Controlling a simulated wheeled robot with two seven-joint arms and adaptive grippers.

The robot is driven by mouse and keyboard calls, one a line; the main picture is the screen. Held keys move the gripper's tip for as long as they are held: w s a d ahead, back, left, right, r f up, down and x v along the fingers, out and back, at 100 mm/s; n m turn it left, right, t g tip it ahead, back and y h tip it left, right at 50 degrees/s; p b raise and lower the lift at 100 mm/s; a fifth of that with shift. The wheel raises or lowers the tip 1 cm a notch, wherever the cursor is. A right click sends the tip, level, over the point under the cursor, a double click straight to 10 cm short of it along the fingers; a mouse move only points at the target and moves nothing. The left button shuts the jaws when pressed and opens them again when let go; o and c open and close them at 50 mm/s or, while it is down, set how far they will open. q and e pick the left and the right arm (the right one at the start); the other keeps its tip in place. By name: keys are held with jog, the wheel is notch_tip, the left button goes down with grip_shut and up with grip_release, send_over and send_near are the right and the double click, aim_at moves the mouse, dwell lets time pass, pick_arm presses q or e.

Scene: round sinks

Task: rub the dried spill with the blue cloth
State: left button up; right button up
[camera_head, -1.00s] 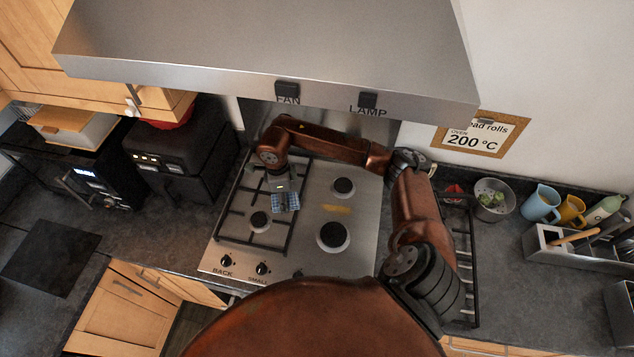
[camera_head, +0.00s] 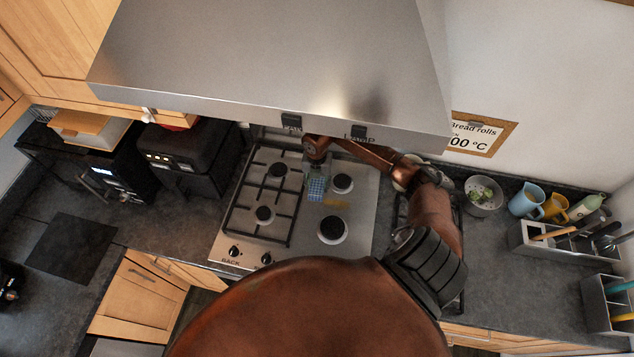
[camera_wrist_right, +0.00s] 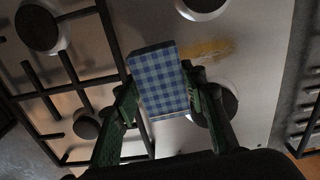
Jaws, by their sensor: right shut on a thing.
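The blue checked cloth (camera_head: 316,188) is a folded pad held over the steel hob. My right gripper (camera_wrist_right: 160,90) is shut on it, one finger at each side of the pad, in the right wrist view. The dried spill (camera_head: 336,203) is a yellow-brown smear on the hob between the two right burners. In the right wrist view the spill (camera_wrist_right: 205,50) lies just beyond the right upper edge of the cloth. I cannot tell whether the cloth touches the hob. My left gripper is not in view.
A black pan grate (camera_head: 264,200) covers the hob's left burners. Bare burners (camera_head: 332,230) stand in front of and behind the spill. The extractor hood (camera_head: 270,70) hangs low above. A colander (camera_head: 484,196) and jugs (camera_head: 526,200) stand at the right.

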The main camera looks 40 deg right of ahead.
aim_at(343, 204)
jog(key=shift+f+b, duration=2.05)
jog(key=shift+f, duration=1)
jog(key=shift+f+b, duration=0.75)
jog(key=shift+f, duration=0.2)
jog(key=shift+s+d, duration=0.1)
jog(key=shift+s+d+r+p, duration=0.15)
jog(key=shift+s+d+p, duration=0.45)
jog(key=shift+s+d, duration=0.45)
jog(key=shift+s+d+f+p, duration=0.1)
jog(key=shift+s+d, duration=0.25)
jog(key=shift+s, duration=0.2)
jog(key=shift+s+d+f+p, duration=0.15)
jog(key=shift+s+d, duration=0.2)
jog(key=shift+s, duration=0.2)
jog(key=shift+s+d+r+p, duration=0.1)
jog(key=shift+s+d, duration=0.25)
jog(key=shift+s, duration=0.2)
jog(key=shift+s+d+f+p, duration=0.1)
jog(key=shift+s+d+p, duration=0.1)
jog(key=shift+s+d, duration=0.45)
jog(key=shift+s+d+p, duration=0.15)
jog(key=shift+s+d, duration=0.3)
jog(key=shift+s, duration=0.3)
